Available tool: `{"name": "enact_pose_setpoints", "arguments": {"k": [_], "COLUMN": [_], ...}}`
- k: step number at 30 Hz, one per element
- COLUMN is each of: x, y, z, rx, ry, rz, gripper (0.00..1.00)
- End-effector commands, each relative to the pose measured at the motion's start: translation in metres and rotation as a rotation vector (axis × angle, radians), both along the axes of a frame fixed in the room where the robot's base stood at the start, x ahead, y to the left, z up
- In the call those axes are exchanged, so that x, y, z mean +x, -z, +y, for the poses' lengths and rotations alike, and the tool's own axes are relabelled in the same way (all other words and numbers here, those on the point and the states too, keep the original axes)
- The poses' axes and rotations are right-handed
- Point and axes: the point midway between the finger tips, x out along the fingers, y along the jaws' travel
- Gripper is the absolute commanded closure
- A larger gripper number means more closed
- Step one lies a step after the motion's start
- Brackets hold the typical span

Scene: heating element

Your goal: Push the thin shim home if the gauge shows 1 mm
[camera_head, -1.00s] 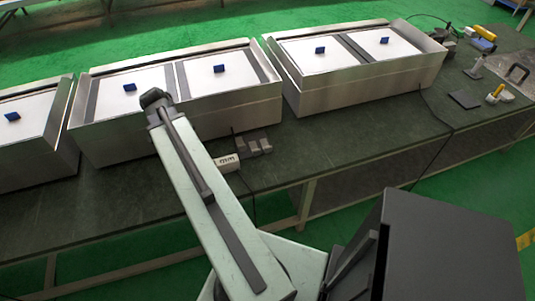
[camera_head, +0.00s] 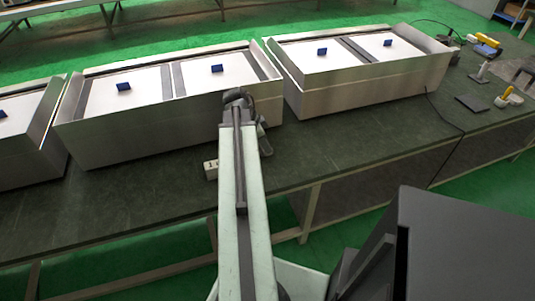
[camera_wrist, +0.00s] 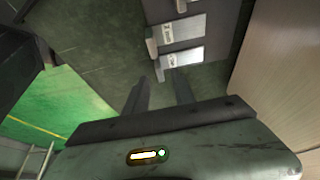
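A small white block with dark lettering (camera_head: 211,170) stands on the dark bench, left of my arm in the head view. A "1" seems to show; the rest is hidden by my arm. In the wrist view two small grey pieces with pale labelled faces stand one behind the other: the farther piece (camera_wrist: 182,30) seems to read "2 mm", and the print on the nearer piece (camera_wrist: 182,57) is unclear. My gripper (camera_wrist: 160,77) has its fingers apart and empty, just short of the nearer piece.
A metal tray with white panels and blue tabs (camera_head: 90,146) stands behind my arm; a second tray (camera_head: 370,88) stands to the right. Tools and a dark flat plate (camera_head: 471,104) lie at the far right. Bench room is clear in front of the right tray.

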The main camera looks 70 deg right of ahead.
Motion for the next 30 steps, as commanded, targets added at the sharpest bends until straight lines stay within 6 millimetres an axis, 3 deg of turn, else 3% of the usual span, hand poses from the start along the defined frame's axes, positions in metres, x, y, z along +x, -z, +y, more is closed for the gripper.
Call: {"name": "enact_pose_setpoints", "arguments": {"k": [1,3,12,15,16,30], "x": [-0.0028,-0.0053,-0.0072,-0.0073,-0.0073,-0.0077], "y": [0.0165,0.0226,0.0216,0.0216,0.0216,0.0216], "z": [-0.0024,-0.0045,-0.0058,-0.0059,-0.0059,-0.006], "rx": [0.0,0.0,0.0,0.0,0.0,0.0], "ry": [0.001,0.001,0.0,0.0,0.0,0.001], "rz": [0.0,0.0,0.0,0.0,0.0,0.0], "gripper": [0.69,0.69,0.69,0.97,1.0,1.0]}}
